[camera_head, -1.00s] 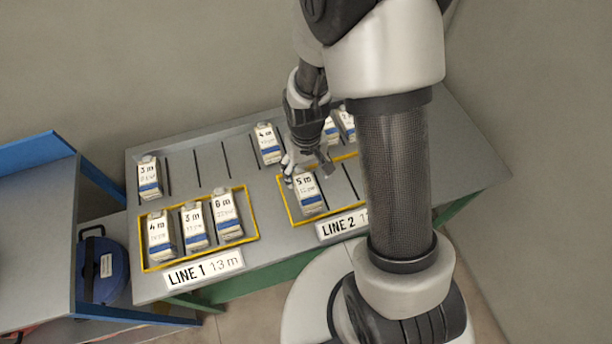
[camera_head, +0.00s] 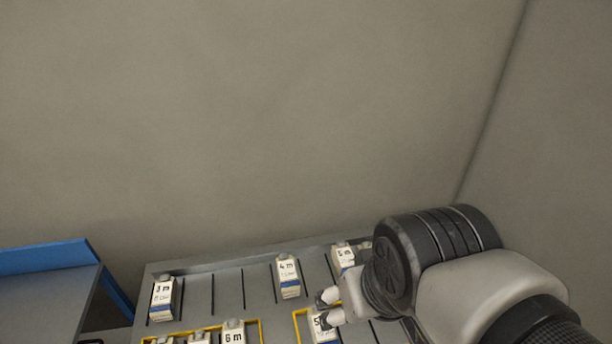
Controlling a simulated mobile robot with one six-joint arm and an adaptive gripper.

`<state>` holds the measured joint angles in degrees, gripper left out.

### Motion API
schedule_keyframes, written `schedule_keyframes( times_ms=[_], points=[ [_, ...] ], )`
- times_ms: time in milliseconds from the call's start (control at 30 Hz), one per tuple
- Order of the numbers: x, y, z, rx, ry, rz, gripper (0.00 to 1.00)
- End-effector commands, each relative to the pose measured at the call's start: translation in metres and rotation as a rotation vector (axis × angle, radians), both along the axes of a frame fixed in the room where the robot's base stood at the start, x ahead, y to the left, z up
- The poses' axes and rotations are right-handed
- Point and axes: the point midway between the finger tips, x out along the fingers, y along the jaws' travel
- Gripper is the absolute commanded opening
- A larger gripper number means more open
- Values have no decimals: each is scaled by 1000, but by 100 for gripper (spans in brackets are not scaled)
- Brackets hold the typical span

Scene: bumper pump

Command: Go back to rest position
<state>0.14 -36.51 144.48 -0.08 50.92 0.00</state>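My gripper (camera_head: 329,308) is at the lower middle of the head view, pointing left. Its two fingertips are apart with nothing seen between them. It is in front of or over the 5 m carton (camera_head: 322,332) in the right yellow frame (camera_head: 297,318), partly covering that carton. Whether they touch cannot be told. My forearm fills the lower right corner.
On the grey table (camera_head: 213,283) stand a 3 m carton (camera_head: 162,299), a 4 m carton (camera_head: 288,276) and a 5 m carton (camera_head: 343,256). A 6 m carton (camera_head: 233,333) shows at the bottom edge. A blue-edged bench (camera_head: 45,257) is at left. Bare wall lies behind.

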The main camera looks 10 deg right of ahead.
Motion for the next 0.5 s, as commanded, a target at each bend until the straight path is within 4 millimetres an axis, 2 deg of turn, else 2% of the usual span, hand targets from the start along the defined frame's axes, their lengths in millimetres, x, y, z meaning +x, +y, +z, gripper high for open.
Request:
schedule_keyframes(
  times_ms=[100, 200, 500],
  points=[
    [-16, 0, 8, 0, -31, 0, 68],
    [-21, 0, 10, 0, -39, 0, 68],
    [-21, 0, 7, 0, -39, 0, 68]
  ],
)
